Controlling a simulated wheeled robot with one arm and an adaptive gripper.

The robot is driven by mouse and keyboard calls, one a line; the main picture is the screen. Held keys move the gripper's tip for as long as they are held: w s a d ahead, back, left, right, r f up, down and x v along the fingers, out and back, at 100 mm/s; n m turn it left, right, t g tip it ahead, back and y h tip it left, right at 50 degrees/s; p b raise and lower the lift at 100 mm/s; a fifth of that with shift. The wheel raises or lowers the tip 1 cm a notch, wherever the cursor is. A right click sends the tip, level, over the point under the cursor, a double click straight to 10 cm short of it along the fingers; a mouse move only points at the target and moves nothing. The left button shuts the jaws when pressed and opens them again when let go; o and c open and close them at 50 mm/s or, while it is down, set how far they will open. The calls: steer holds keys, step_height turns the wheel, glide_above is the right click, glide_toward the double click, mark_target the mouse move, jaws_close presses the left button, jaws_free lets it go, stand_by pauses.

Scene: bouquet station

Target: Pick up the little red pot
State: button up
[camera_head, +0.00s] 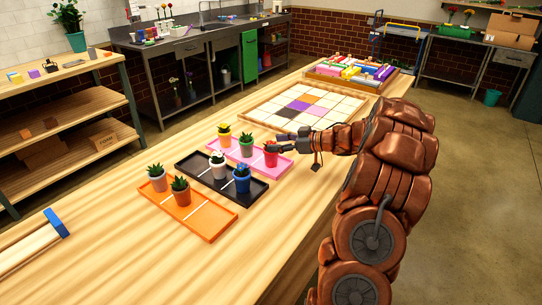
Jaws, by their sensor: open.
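The little red pot (271,160) holds a small plant and stands upright at the right end of the pink tray (286,163). My gripper (281,142) reaches in from the right. Its fingers are open, just beside and above the red pot. I cannot tell whether a finger touches the pot or its plant. The pot stands on the tray, and the gripper is not closed around it.
A black tray (197,164) holds white and blue pots. An orange tray (210,222) holds two more. A tile board (300,110) lies behind.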

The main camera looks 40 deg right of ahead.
steer(key=shift+x, duration=1.5)
steer(key=shift+c, duration=0.4)
jaws_close()
